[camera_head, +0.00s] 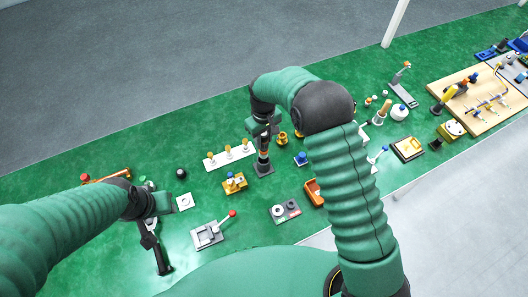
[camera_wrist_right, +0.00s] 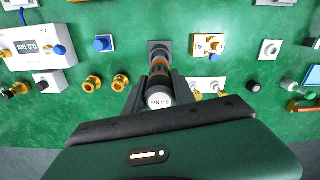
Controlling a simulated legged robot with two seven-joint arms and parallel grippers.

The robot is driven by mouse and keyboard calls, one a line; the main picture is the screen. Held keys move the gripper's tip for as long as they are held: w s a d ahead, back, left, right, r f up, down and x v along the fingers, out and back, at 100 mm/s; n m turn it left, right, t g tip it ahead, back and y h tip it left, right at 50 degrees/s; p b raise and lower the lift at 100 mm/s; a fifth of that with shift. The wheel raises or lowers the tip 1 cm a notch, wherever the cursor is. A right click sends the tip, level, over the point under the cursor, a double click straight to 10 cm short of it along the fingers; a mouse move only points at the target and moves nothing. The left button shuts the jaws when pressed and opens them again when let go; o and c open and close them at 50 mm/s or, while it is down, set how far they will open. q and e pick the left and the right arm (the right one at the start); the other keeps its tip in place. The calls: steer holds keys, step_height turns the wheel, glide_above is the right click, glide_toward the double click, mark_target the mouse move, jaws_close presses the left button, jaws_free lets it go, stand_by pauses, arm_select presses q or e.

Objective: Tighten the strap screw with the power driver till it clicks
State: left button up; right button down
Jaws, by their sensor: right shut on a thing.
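The power driver is a dark upright cylinder with an orange band and a pale cap (camera_wrist_right: 160,98). In the head view the driver (camera_head: 264,150) stands above a small dark square base (camera_head: 264,170). I cannot tell whether it touches that base. My right gripper (camera_wrist_right: 158,92) is shut on the driver, one finger along each side; it also shows in the head view (camera_head: 264,132). My left gripper (camera_head: 150,232) is at the lower left with a black elongated part below it; its jaws are unclear. I cannot make out the strap screw.
A white strip with gold-topped pegs (camera_head: 230,156) and a yellow block (camera_head: 235,183) stand left of the driver. Brass cups (camera_wrist_right: 92,84) and a white gauge box (camera_wrist_right: 38,47) are nearby. A wooden board (camera_head: 480,95) lies far right. Green bench is clear between items.

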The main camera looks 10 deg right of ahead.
steer(key=shift+r+p, duration=1.4)
steer(key=shift+r, duration=0.75)
steer(key=shift+r+p, duration=1.15)
steer(key=shift+r, duration=0.4)
steer(key=c, duration=1.7)
jaws_free()
steer(key=shift+f, duration=0.1)
jaws_close()
